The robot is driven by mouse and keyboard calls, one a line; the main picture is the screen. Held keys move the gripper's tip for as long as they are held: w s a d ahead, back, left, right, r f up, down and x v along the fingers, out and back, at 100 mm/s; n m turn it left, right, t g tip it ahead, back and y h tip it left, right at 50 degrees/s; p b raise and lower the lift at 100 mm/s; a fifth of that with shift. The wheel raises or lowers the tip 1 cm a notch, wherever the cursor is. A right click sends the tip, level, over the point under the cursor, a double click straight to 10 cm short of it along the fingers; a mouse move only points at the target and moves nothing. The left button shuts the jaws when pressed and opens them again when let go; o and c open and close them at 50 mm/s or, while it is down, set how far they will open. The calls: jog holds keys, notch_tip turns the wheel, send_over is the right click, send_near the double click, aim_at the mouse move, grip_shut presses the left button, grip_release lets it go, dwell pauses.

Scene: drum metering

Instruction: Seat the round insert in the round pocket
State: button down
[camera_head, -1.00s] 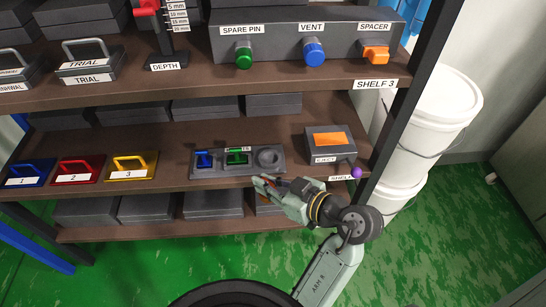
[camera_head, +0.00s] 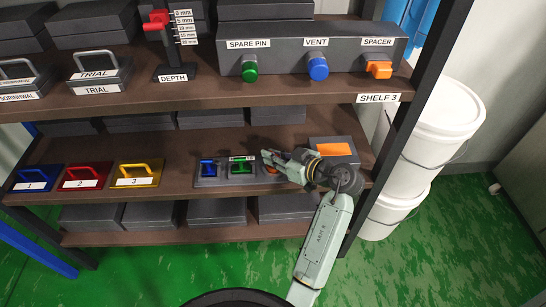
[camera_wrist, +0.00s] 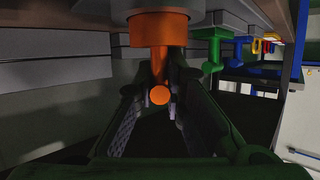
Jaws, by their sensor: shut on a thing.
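The round insert (camera_wrist: 160,30) is orange, with a wide round head and a narrower handle. My gripper (camera_wrist: 161,95) is shut on its handle, one finger on each side. In the head view my gripper (camera_head: 272,157) is over the right end of a dark grey tray (camera_head: 210,183), and a little of the orange shows below the fingers. The round pocket at that end is hidden behind my gripper and the insert. I cannot tell whether the insert is in the pocket or above it. A blue insert (camera_head: 208,168) and a green insert (camera_head: 241,167) stand in the tray's other places.
A box with an orange top (camera_head: 332,149) is close right of my gripper, partly behind my arm. Blue, red and yellow handled plates (camera_head: 138,173) are left of the tray. The upper shelf (camera_head: 215,94) overhangs behind. White buckets (camera_head: 432,125) stand at the right.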

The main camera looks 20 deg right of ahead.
jog(key=shift+f, duration=0.45)
jog(key=c, duration=1.7)
grip_release()
jog(key=shift+f, duration=0.15)
jog(key=shift+o, duration=0.2)
jog(key=v, duration=1.2)
jog(key=shift+b, duration=0.45)
